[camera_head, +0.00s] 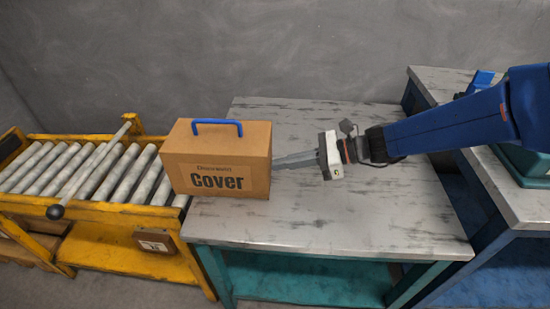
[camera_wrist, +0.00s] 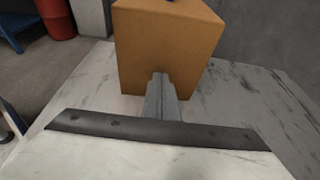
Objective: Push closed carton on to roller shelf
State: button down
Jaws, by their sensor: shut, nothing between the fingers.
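The closed brown carton (camera_head: 217,160), marked "Cover" with a blue handle on top, stands upright at the left edge of the grey table (camera_head: 330,220). Its left part reaches over the near end of the roller shelf (camera_head: 85,168), which has a yellow frame and grey rollers. My gripper (camera_head: 275,162) is shut and empty, with its fingers pointing left at the carton's right side. In the wrist view the fingertips (camera_wrist: 160,78) are in front of the carton (camera_wrist: 165,45). They look touching or very close; I cannot tell which.
A metal lever with a black knob (camera_head: 55,212) lies across the rollers. A second table (camera_head: 500,180) with a teal case (camera_head: 525,165) stands at the right. A red barrel (camera_wrist: 56,18) shows in the wrist view.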

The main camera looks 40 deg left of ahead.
jog(key=shift+s+a, duration=0.25)
jog(key=shift+a, duration=0.15)
jog(key=shift+s+a, duration=0.6)
jog(key=shift+a, duration=0.6)
jog(key=shift+s+a, duration=0.65)
jog(key=shift+a, duration=0.5)
jog(key=shift+s+a, duration=0.6)
jog(key=shift+a, duration=0.6)
jog(key=shift+s+a, duration=0.25)
jog(key=shift+a, duration=0.25)
jog(key=shift+s+a, duration=0.45)
jog(key=shift+a, duration=0.6)
jog(key=shift+s+a, duration=0.5)
jog(key=shift+a, duration=0.55)
jog(key=shift+s+a, duration=0.45)
jog(key=shift+a, duration=0.7)
jog(key=shift+s+a, duration=0.45)
jog(key=shift+a, duration=0.65)
jog(key=shift+s+a, duration=0.5)
jog(key=shift+a, duration=0.6)
jog(key=shift+s+a, duration=0.45)
jog(key=shift+a, duration=0.65)
jog(key=shift+d, duration=0.1)
